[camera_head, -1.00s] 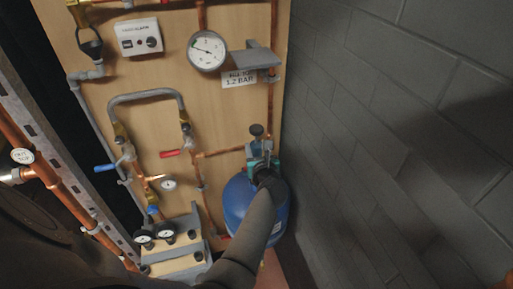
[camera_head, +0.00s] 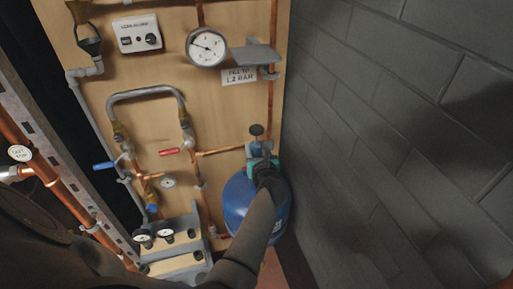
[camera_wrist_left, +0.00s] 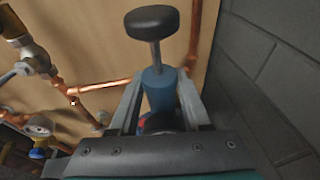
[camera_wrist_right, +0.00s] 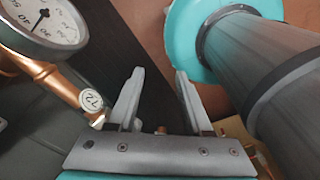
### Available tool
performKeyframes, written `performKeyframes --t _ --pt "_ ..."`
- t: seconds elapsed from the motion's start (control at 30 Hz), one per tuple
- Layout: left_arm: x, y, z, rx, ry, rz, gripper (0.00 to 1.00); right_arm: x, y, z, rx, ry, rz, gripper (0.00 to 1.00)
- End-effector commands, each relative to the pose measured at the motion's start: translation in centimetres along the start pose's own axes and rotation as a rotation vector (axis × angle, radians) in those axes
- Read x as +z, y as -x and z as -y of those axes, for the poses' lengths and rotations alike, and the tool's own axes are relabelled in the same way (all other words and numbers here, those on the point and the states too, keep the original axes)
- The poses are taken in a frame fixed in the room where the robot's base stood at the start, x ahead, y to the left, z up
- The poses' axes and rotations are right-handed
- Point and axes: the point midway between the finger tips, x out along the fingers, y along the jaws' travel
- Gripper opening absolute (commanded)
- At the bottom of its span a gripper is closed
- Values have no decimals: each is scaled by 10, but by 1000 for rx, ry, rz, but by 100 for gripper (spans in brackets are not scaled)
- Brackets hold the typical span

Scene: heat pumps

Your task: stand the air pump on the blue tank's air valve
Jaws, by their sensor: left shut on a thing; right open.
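The air pump (camera_wrist_left: 158,92) has a blue body, a thin metal rod and a black handle (camera_wrist_left: 152,20). It stands roughly upright between the fingers of my left gripper (camera_wrist_left: 158,100), which is shut on it. In the head view the pump's black knob (camera_head: 256,130) shows above my left gripper (camera_head: 262,152), over the back of the blue tank (camera_head: 238,205). My left arm covers part of the tank. The air valve is hidden, so I cannot tell whether the pump touches it. My right gripper (camera_wrist_right: 160,75) is open and empty in the right wrist view.
A wooden board (camera_head: 230,110) with copper pipes, a round gauge (camera_head: 207,46) and a grey shelf (camera_head: 255,55) stands behind the tank. A grey block wall (camera_head: 400,130) is close on the right. Small gauges on a stepped stand (camera_head: 172,262) are left of the tank.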

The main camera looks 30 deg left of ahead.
Motion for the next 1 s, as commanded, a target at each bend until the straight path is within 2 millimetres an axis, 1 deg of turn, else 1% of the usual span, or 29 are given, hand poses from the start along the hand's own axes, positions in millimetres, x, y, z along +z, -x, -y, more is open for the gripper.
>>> performKeyframes --t 0.03,0.5,1.0 --pt "2 0 1 -1 1 6 0 0 0 0 0 0 0 50" --pt "-6 -3 1 -1 1 5 0 1 -9 0 0 0 0 50" --pt "-7 -3 1 -1 1 6 0 1 -10 0 0 0 0 50"
